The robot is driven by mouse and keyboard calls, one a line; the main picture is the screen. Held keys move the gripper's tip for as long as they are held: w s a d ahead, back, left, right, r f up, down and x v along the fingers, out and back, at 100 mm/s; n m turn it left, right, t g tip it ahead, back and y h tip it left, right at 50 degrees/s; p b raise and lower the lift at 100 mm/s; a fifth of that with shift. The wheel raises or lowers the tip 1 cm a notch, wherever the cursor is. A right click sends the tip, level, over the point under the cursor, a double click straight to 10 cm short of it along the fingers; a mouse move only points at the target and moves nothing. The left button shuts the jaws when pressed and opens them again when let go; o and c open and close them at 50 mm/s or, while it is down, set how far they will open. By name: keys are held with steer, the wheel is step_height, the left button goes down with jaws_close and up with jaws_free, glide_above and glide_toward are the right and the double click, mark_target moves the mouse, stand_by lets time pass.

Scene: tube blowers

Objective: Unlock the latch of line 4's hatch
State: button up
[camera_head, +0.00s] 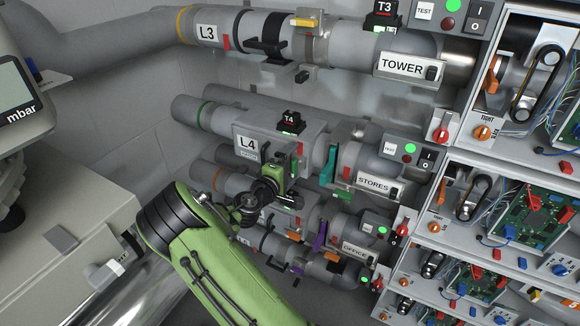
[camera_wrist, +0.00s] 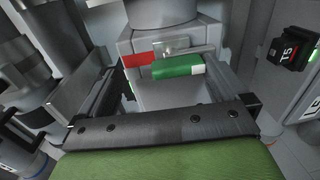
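Line 4's pipe with its hatch cover (camera_head: 309,136) carries the L4 label (camera_head: 247,146) in the head view. A small red mark (camera_head: 299,149) shows at the hatch's right side. My gripper (camera_head: 278,187) is at the lower front of this hatch and hides part of it. In the wrist view, a latch with a red tab (camera_wrist: 138,59) and a green bar (camera_wrist: 178,66) with a white end sits under a metal bracket. My gripper (camera_wrist: 163,72) is open, its fingers apart on either side of the latch. I cannot tell whether either finger touches it.
A T4 box (camera_head: 291,121) stands on top of line 4, and a T5 box (camera_wrist: 290,51) shows at right in the wrist view. Line 3 (camera_head: 262,30) runs above; more lines lie close below. Equipment cabinets (camera_head: 505,190) stand at right, a mbar gauge (camera_head: 18,100) at left.

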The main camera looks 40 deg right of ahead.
step_height(320, 180, up, 8)
steer(key=h, duration=0.1)
step_height(320, 180, down, 5)
steer(key=w+a+y, duration=0.1)
steer(key=w+y, duration=0.1)
steer(key=f+b+v, duration=0.1)
steer(key=f+v, duration=0.2)
steer(key=v, duration=1.5)
steer(key=shift+a+t, duration=0.4)
steer(key=shift+a, duration=0.2)
steer(key=shift+f, duration=0.15)
